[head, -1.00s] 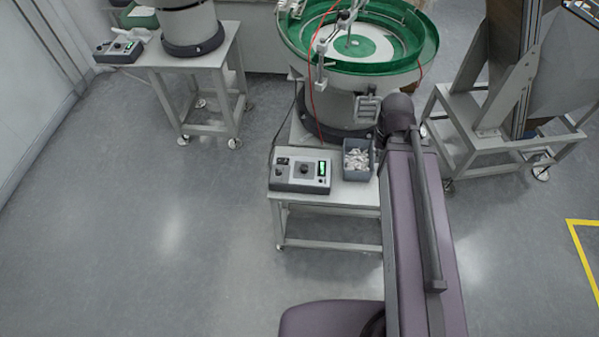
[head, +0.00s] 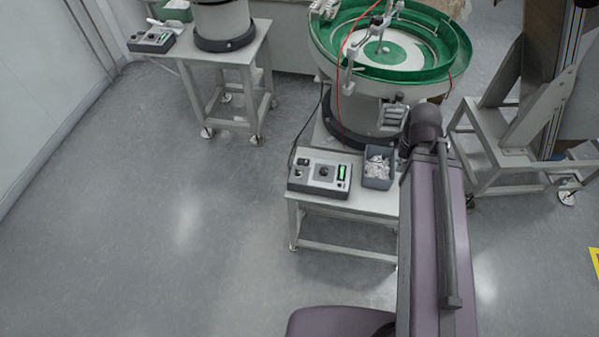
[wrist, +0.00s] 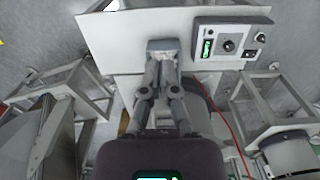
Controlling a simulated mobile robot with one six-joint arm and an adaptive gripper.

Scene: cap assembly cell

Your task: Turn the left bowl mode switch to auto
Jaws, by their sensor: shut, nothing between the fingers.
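A grey control box (head: 320,173) stands on the near white table in the head view, with a dark round knob (head: 326,172) in its middle and a lit green display at its right. The same box shows at the upper right of the wrist view (wrist: 232,38). A second, smaller control box (head: 151,38) stands by the far left bowl feeder. The knobs' settings are too small to read. My gripper (wrist: 162,75) is shut and empty in the wrist view, pointing toward the near table, apart from the near box. In the head view my arm hides it.
A grey bin of pale parts (head: 378,170) sits right of the near box. Behind it stands a green bowl feeder (head: 458,62) with a red cable. The far left feeder (head: 222,22) has its own table. The floor left of the near table is clear.

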